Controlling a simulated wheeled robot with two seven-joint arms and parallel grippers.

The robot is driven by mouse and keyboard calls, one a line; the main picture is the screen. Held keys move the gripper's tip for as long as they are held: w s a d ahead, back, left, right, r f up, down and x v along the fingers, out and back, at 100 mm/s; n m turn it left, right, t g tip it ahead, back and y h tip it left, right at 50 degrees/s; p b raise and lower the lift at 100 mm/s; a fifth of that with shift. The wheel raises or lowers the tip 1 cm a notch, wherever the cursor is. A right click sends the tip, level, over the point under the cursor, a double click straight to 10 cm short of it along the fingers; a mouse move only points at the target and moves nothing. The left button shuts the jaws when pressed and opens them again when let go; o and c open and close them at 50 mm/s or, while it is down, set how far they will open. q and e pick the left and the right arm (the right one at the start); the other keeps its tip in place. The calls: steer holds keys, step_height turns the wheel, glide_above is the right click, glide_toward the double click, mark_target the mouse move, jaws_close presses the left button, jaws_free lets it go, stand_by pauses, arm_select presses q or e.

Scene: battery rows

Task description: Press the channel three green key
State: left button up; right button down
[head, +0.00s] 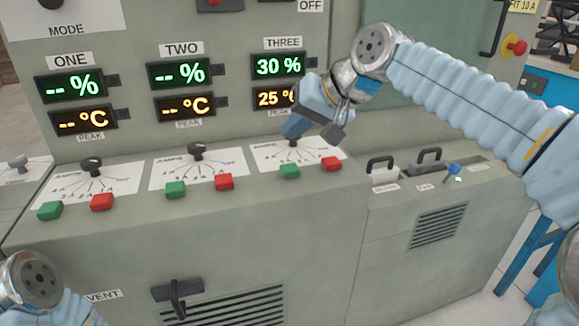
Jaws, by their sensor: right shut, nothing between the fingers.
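The channel three green key (290,171) is a small raised block on the sloping ledge below the sign THREE (283,43). The red key (331,164) of the same channel is to its right. My right gripper (297,128) is shut and empty, with its fingers pointing down in front of the channel three dial (292,143). In the picture it is above the green key and appears apart from it.
Channels one and two have their own green keys (50,211) (176,189) and red keys (102,202) (224,182). Their rotary knobs (91,164) (197,151) stand behind. Channel three's display (278,67) reads 30 %. Black handles (381,168) are to the right.

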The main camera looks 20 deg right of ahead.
mark_target(295, 168)
steer(key=shift+f+b, duration=1.6)
steer(key=shift+f, duration=0.7)
steer(key=shift+f, duration=0.4)
steer(key=shift+f+b, duration=0.45)
steer(key=shift+b, duration=0.15)
stand_by(0.5)
stand_by(0.4)
steer(key=shift+r+p, duration=0.8)
steer(key=shift+r, duration=0.05)
